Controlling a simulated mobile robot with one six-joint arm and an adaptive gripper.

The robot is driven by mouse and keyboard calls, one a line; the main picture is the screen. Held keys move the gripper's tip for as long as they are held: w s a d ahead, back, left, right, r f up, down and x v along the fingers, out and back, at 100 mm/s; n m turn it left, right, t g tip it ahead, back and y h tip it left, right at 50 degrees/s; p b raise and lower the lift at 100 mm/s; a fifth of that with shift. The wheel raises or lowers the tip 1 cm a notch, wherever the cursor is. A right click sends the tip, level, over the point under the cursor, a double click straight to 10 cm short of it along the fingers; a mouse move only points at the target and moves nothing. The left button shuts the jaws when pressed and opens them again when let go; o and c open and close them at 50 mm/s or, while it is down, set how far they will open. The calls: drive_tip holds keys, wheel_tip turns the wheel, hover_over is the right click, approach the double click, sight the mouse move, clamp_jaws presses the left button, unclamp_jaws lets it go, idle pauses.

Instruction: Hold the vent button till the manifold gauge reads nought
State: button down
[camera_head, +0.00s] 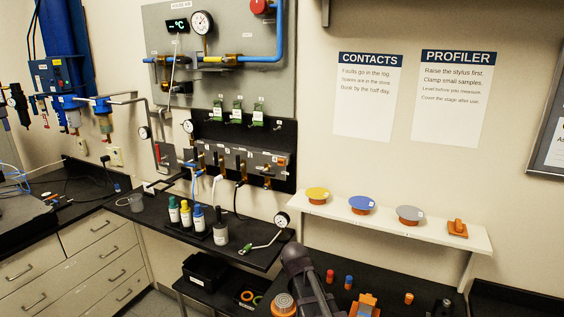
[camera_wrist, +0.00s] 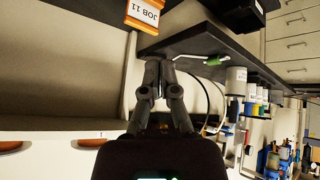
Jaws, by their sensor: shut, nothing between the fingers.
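The manifold (camera_head: 238,158) is a dark wall panel with a row of brass valves, seen in the head view. A small round white gauge (camera_head: 188,126) stands at its upper left; its needle is too small to read. In the head view a dark part of my arm rises at bottom centre, well below and right of the manifold.
A black shelf (camera_head: 180,231) below the manifold bears several capped bottles and a loose gauge (camera_head: 282,219) on a green-ended hose. At right, a white shelf (camera_head: 438,231) carries coloured discs. A bench with small parts lies below it. Wall space between manifold and notices is free.

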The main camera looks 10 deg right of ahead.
sight(278, 161)
drive_tip(key=w+a+r+n+t+y+p, duration=0.1)
drive_tip(key=w+a+r+n+t+y, duration=0.1)
drive_tip(key=w+r+t, duration=0.4)
drive_tip(key=w+a+r+n+t+y+p, duration=0.1)
drive_tip(key=w+r+n+t, duration=0.3)
drive_tip(key=w+r, duration=1.1)
drive_tip(key=shift+a+r+t+y+p, duration=0.4)
drive_tip(key=shift+a+r+t+p, duration=0.3)
drive_tip(key=shift+r+t, duration=0.8)
drive_tip(key=shift+f, duration=0.2)
drive_tip(key=w+d, duration=0.5)
drive_tip(key=w, duration=0.2)
drive_tip(key=shift+w+d, duration=0.55)
drive_tip(key=shift+w, duration=0.25)
idle(0.9)
drive_tip(key=shift+s+a, duration=0.1)
drive_tip(key=shift+s, duration=0.05)
idle(1.4)
drive_tip(key=shift+s+a, duration=0.4)
drive_tip(key=shift+s, duration=0.15)
